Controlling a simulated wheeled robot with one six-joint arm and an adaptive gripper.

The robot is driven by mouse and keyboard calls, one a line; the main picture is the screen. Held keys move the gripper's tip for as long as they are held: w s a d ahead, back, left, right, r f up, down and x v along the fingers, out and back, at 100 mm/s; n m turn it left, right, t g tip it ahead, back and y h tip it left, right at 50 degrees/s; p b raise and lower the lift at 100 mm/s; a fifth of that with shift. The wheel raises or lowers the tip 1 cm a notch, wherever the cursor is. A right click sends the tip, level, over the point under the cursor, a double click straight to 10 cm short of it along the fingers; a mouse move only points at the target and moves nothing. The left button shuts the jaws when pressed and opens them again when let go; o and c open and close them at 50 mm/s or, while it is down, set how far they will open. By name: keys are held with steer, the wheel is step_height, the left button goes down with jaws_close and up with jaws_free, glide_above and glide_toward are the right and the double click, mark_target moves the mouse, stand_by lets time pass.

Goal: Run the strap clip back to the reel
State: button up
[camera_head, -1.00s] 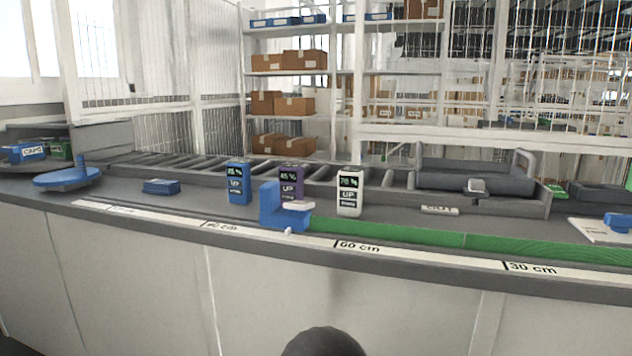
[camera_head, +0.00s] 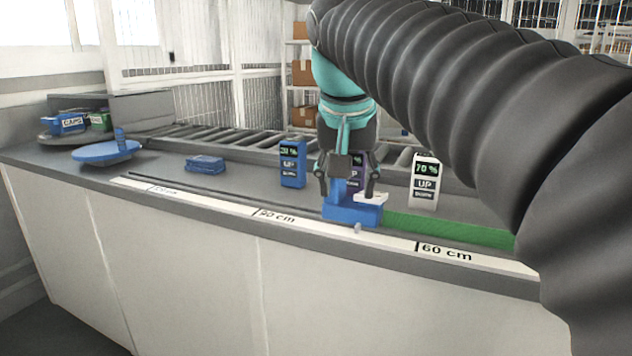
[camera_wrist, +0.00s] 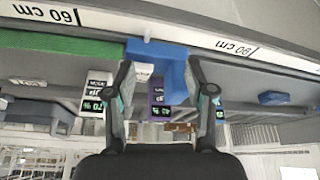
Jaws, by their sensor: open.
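The strap clip (camera_head: 350,213) is a blue block with an upright part and a white tab (camera_head: 370,197). It sits on the counter's front rail between the 60 cm and 90 cm marks. The green strap (camera_head: 440,230) runs from it to the right, then behind my arm. My gripper (camera_head: 346,190) is open and points down at the clip, one finger on each side of its upright. The wrist view, upside down, shows the blue clip (camera_wrist: 165,58) between the spread fingertips (camera_wrist: 160,72). I cannot tell whether they touch it. No reel is visible.
A blue box (camera_head: 292,164), a purple one (camera_wrist: 158,97) and a white one (camera_head: 425,182) with percent displays stand close behind the clip. A roller conveyor (camera_head: 225,143) runs behind. A blue disc (camera_head: 105,152) and small blue case (camera_head: 205,164) lie left. The rail left of the clip is clear.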

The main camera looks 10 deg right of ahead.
mark_target(337, 182)
steer(key=w+a+r+m+h, duration=0.1)
steer(key=w+a+r+m, duration=0.15)
steer(key=w+r, duration=0.45)
steer(key=shift+m, duration=0.35)
steer(key=b+x, duration=0.1)
steer(key=x, duration=0.3)
steer(key=s+b+x, duration=0.1)
steer(key=x, duration=0.2)
steer(key=d+b+x, duration=0.1)
steer(key=x, duration=0.3)
steer(key=shift+s+d+f+b, duration=0.2)
steer(key=shift+s+f+b, duration=0.05)
steer(key=shift+f+b, duration=0.2)
jaws_close()
